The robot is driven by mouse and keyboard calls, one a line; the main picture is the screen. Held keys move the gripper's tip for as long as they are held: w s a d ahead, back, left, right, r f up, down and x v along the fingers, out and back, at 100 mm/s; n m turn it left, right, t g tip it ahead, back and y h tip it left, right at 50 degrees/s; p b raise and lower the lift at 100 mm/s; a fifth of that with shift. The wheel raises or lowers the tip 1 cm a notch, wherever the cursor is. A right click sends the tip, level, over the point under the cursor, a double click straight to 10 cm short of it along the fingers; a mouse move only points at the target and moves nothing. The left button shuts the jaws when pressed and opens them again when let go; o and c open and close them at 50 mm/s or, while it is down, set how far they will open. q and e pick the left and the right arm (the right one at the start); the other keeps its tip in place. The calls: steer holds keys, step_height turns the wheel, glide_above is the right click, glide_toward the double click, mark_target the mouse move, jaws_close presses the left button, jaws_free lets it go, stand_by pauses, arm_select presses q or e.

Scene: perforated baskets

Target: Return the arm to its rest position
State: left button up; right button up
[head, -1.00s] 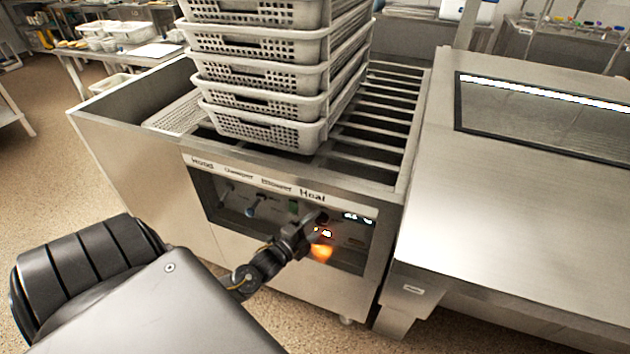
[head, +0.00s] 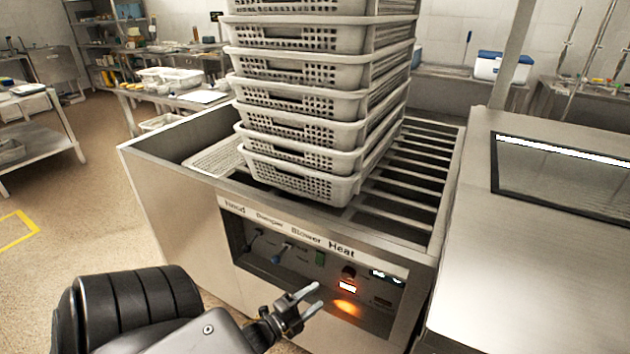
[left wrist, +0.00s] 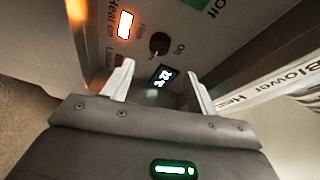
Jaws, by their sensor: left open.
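My left gripper (head: 312,299) is in front of the machine's control panel (head: 310,262), a little apart from it. Its two pale fingers are spread with nothing between them. In the left wrist view the open fingers (left wrist: 143,85) point toward the panel, with a black knob (left wrist: 159,43), a lit orange-white indicator (left wrist: 125,24) and a small display (left wrist: 164,77) beyond them. The orange indicator (head: 347,287) glows under the Heat label in the head view. My right gripper is not in view.
A tall stack of perforated baskets (head: 300,157) stands on the slatted top of the steel machine (head: 180,190). A steel unit with a dark window (head: 565,175) stands close at the right. Open floor (head: 75,250) lies at the left.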

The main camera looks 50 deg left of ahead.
arm_select(q)
steer(key=s+d+f+n+g+y+p, duration=0.1)
steer(key=s+f+n+g+p, duration=0.3)
steer(key=f, duration=0.6)
steer(key=s+d+f+n+g+y+p, duration=0.1)
steer(key=s+f+n+g, duration=0.3)
steer(key=s+f, duration=0.5)
steer(key=s+d+f+n+g+p, duration=0.2)
steer(key=s+d+f+n+g, duration=0.1)
steer(key=s, duration=0.7)
steer(key=s+d+f+n+g+p, duration=0.2)
steer(key=s+d+f+g, duration=0.4)
steer(key=s+f, duration=0.3)
steer(key=shift+s+d+f+n+h, duration=0.35)
steer(key=shift+s+d+n+h, duration=0.05)
steer(key=shift+s+d, duration=0.15)
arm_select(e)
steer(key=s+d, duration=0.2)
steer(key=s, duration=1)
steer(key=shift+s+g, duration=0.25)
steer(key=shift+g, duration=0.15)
